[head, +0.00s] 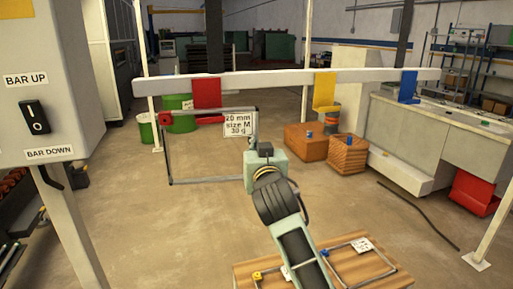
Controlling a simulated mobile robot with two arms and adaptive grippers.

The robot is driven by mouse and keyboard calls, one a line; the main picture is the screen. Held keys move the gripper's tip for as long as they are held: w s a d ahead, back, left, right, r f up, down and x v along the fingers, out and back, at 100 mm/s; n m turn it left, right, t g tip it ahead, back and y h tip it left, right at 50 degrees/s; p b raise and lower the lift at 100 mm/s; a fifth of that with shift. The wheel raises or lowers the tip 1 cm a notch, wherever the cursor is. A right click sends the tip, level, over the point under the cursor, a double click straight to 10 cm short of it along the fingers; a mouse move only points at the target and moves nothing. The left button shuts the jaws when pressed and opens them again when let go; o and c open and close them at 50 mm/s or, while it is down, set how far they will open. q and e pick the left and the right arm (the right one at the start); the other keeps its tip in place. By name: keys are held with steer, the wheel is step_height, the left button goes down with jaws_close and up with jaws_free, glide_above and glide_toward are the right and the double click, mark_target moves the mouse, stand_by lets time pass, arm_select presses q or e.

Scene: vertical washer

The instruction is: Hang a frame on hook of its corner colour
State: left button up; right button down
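The yellow hook (325,92) and blue hook (408,87) are farther right. My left gripper is not in view.
A wooden table (390,284) below holds more frames, one with a yellow corner (257,276). A panel with a bar switch (33,117) stands at left. Wooden crates (348,155), a green drum (179,113) and a grey counter (420,135) are behind.

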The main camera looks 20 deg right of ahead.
steer(key=shift+s+f+b, duration=0.1)
steer(key=shift+f+b, duration=0.4)
steer(key=shift+f, duration=0.55)
steer(key=c, duration=1.8)
jaws_free()
steer(key=shift+w+d, duration=0.1)
steer(key=shift+w, duration=0.1)
steer(key=shift+c, duration=0.2)
steer(key=shift+s+r, duration=0.2)
steer(key=shift+s, duration=0.05)
steer(key=s+p, duration=0.2)
steer(key=s, duration=0.7)
steer(key=shift+s+p, duration=0.35)
steer(key=shift+s, duration=0.05)
steer(key=shift+d, duration=0.1)
